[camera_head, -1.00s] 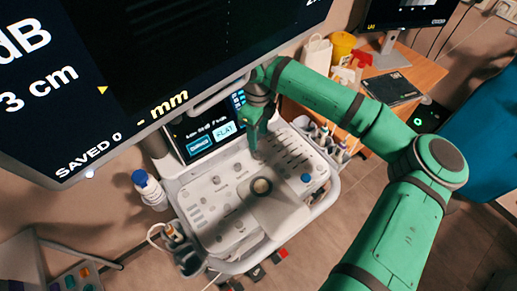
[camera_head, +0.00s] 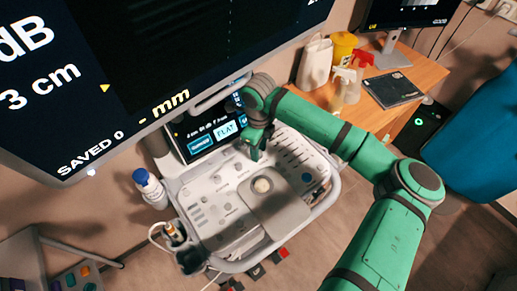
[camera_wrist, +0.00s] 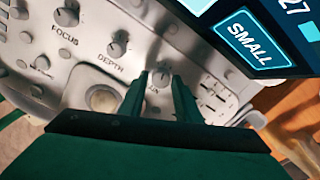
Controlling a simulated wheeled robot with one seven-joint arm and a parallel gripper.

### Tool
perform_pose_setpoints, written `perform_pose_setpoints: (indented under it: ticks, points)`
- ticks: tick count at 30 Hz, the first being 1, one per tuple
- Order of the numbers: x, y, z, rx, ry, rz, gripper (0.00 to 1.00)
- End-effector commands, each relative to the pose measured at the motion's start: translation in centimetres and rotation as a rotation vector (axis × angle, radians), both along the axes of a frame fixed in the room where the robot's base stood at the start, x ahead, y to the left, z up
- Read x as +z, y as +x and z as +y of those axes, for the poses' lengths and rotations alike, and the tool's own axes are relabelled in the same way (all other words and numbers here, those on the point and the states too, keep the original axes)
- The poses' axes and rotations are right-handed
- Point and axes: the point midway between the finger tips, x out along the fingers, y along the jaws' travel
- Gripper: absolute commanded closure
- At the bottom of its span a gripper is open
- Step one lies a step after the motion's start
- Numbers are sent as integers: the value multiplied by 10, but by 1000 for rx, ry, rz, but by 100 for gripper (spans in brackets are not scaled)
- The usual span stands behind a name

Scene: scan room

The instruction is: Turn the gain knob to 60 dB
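The gain knob (camera_wrist: 161,77) is a small grey knob with a light pointer mark. It shows in the wrist view between my fingertips, its label partly hidden by a finger. My gripper (camera_wrist: 160,85) is open, with one green finger on each side of the knob. I cannot tell whether the fingers touch it. In the head view my gripper (camera_head: 255,155) points down at the back of the white control panel (camera_head: 225,235) and hides the knob. The large monitor (camera_head: 120,90) shows "dB", but its number is cut off.
The depth knob (camera_wrist: 117,45) and focus knob (camera_wrist: 67,14) sit left of the gain knob in the wrist view. A touch screen (camera_head: 212,132) stands close behind my gripper. A trackball (camera_head: 262,186) is in front. A blue-capped bottle (camera_head: 149,188) stands left of the panel.

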Motion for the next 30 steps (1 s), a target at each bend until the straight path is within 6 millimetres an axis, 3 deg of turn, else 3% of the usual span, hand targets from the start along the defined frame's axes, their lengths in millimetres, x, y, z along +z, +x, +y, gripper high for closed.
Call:
perform_pose_setpoints:
  ticks: [1, 3, 14, 30]
  points:
    - [0, 0, 0, 0, 0, 0, 83]
    - [0, 0, 0, -1, 0, 0, 98]
    - [0, 0, 0, -48, -1, 2, 98]
    - [1, -1, 0, -390, -2, 0, 98]
